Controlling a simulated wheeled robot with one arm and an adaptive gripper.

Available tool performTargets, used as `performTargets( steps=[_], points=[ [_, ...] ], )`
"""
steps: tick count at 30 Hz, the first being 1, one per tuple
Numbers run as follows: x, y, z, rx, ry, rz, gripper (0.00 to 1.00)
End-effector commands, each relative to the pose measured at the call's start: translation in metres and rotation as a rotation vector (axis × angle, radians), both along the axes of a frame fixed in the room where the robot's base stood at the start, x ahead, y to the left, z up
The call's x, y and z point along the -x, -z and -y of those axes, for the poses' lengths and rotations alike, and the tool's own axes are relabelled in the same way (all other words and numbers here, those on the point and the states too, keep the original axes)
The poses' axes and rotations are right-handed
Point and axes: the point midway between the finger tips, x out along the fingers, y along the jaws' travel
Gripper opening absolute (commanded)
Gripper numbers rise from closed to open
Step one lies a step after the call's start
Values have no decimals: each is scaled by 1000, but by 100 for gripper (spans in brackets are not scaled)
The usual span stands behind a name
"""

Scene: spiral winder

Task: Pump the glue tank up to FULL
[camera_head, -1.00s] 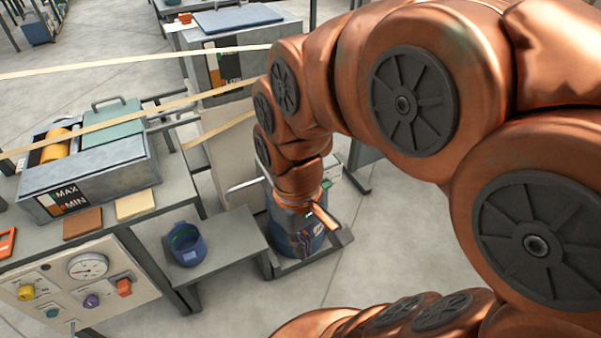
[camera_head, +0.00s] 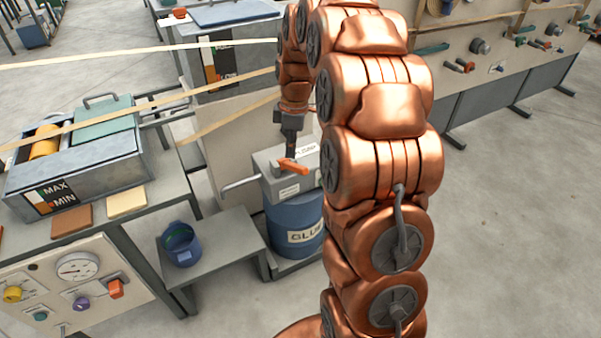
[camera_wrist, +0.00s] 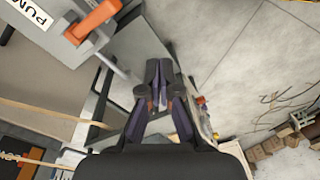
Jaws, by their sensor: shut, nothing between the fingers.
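The blue glue drum (camera_head: 296,226) stands on the floor, with a grey pump box (camera_head: 270,187) on top. An orange pump handle (camera_head: 291,166) shows at the box, and in the wrist view (camera_wrist: 97,18) it lies at upper left. My gripper (camera_head: 291,155) points down and overlaps the handle in the head view. In the wrist view the fingers (camera_wrist: 160,72) are shut and empty, apart from the handle. The grey tank (camera_head: 255,92) at the back has a FULL/LOW gauge (camera_head: 220,64), partly crossed by a strip; its level is hard to read.
A low grey bench (camera_head: 225,247) with a blue pot (camera_head: 181,244) stands left of the drum. A MAX/MIN trough (camera_head: 95,170) and control panel (camera_head: 75,290) are further left. Pale strips (camera_head: 130,55) cross the view. Open floor (camera_head: 500,210) lies at right.

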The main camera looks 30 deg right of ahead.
Motion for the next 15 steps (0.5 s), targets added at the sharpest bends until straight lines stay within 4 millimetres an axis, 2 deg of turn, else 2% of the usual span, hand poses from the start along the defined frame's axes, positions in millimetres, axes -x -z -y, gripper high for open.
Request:
performTargets(
  steps=[1,6,10,15],
  points=[
    [-10,14,14,-2,-28,5,0],
    [-35,40,52,1,-130,37,0],
    [-46,51,71,7,-181,53,0],
    [-50,58,81,9,-209,60,0]
  ],
)
